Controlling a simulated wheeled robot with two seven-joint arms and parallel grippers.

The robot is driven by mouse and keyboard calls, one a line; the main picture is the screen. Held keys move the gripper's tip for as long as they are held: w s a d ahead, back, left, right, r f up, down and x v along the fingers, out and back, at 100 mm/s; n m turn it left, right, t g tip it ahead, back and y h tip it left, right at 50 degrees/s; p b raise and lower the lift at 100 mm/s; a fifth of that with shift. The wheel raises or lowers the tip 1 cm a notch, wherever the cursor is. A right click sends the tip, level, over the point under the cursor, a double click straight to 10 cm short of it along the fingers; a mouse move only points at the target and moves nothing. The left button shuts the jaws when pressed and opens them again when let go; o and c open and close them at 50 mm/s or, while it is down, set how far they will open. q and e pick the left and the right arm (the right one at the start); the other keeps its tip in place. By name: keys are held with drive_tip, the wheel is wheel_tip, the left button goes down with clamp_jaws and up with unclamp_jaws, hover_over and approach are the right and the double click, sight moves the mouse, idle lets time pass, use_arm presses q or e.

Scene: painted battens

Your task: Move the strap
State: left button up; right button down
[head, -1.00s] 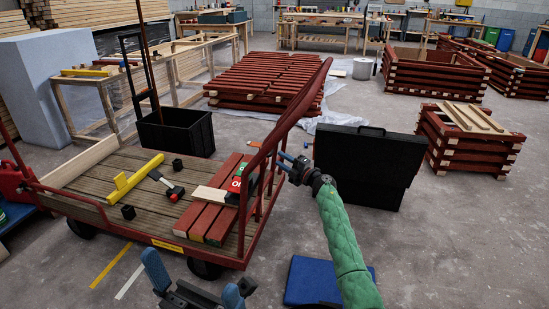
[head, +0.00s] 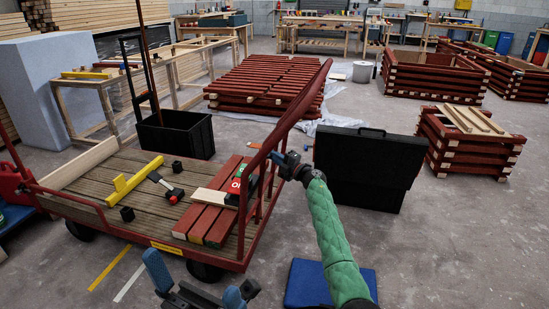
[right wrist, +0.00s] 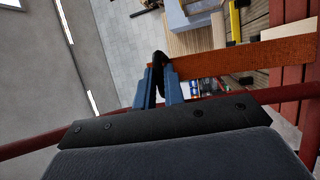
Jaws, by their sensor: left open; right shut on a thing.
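In the right wrist view an orange strap (right wrist: 245,57) runs flat from my right gripper (right wrist: 159,86) toward the right edge. The gripper's blue fingers are shut on a black piece (right wrist: 160,64) at the strap's near end. In the head view my right gripper (head: 280,160) is at the cart's red end rail (head: 300,110), and the strap cannot be made out in its fingers. My left gripper (head: 198,288) is open and empty at the bottom, in front of the cart.
A black case (head: 365,165) stands right of my right arm. A blue mat (head: 305,285) lies below it.

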drive_tip(key=a, duration=0.1)
drive_tip(key=w+a, duration=0.1)
drive_tip(key=a+r, duration=0.1)
drive_tip(key=shift+w+a+p, duration=0.15)
drive_tip(key=shift+a+p, duration=0.2)
drive_tip(key=shift+a, duration=0.05)
drive_tip(key=shift+r, duration=0.1)
drive_tip(key=c, duration=1.5)
unclamp_jaws()
drive_tip(key=shift+p+v, duration=1.05)
drive_tip(key=shift+v, duration=2.85)
